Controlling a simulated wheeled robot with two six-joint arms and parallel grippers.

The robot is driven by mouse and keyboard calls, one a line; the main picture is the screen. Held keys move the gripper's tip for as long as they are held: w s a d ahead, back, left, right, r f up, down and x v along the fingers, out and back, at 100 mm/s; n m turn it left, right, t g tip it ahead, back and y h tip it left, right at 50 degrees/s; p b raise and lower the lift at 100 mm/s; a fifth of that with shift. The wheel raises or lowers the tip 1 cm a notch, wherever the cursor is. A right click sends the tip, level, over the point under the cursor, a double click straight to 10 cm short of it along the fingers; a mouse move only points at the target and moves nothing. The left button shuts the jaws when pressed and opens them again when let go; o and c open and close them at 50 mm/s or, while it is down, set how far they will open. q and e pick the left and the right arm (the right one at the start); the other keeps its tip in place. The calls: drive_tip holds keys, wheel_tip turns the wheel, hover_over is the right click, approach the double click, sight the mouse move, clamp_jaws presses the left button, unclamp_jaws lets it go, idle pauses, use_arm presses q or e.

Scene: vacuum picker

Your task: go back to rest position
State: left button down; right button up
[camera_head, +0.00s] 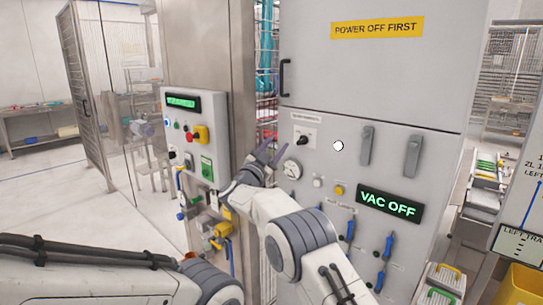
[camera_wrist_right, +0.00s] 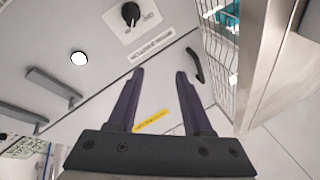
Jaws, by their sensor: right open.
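The grey vacuum cabinet (camera_head: 440,165) fills the middle right of the head view. Its display (camera_head: 389,206) reads VAC OFF in green. My right gripper (camera_head: 270,151) is open and empty at the cabinet's left edge, near a black rotary knob (camera_head: 301,141) and a round gauge (camera_head: 292,168). In the right wrist view my two dark fingers (camera_wrist_right: 160,75) are spread apart with nothing between the tips. The rotary knob (camera_wrist_right: 130,13) shows there beyond the tips. My left arm comes in low at the left of the head view; its gripper is out of sight.
A control panel (camera_head: 190,135) with a green display and a red knob stands left of my right gripper. A steel post (camera_head: 240,60) rises behind it. Two grey handles (camera_head: 367,146) and several blue-handled valves (camera_head: 350,229) project from the cabinet. Open floor (camera_head: 70,190) lies left.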

drive_tip(key=s+d+f+n+g+y, duration=0.6)
drive_tip(key=s+d+f+n+y, duration=0.2)
drive_tip(key=s+f+n+y, duration=0.3)
drive_tip(key=s+d+f+g, duration=0.3)
drive_tip(key=s+f, duration=0.2)
drive_tip(key=s, duration=0.5)
drive_tip(key=s+d+f+n+g, duration=0.1)
drive_tip(key=s+d+f+g, duration=0.3)
drive_tip(key=s, duration=0.7)
drive_tip(key=s+d+f+g, duration=0.25)
drive_tip(key=s+f, duration=0.35)
drive_tip(key=s, duration=0.4)
drive_tip(key=s+a+r+n+g, duration=0.1)
drive_tip(key=s+a+r+n, duration=0.2)
drive_tip(key=s+a, duration=0.4)
drive_tip(key=s+a+r+n+g+y, duration=0.1)
drive_tip(key=s+a+r+n+g, duration=0.1)
drive_tip(key=s+a, duration=0.5)
drive_tip(key=r+n, duration=0.1)
drive_tip(key=n, duration=0.1)
drive_tip(key=shift+s+n, duration=0.15)
drive_tip(key=shift+n, duration=0.25)
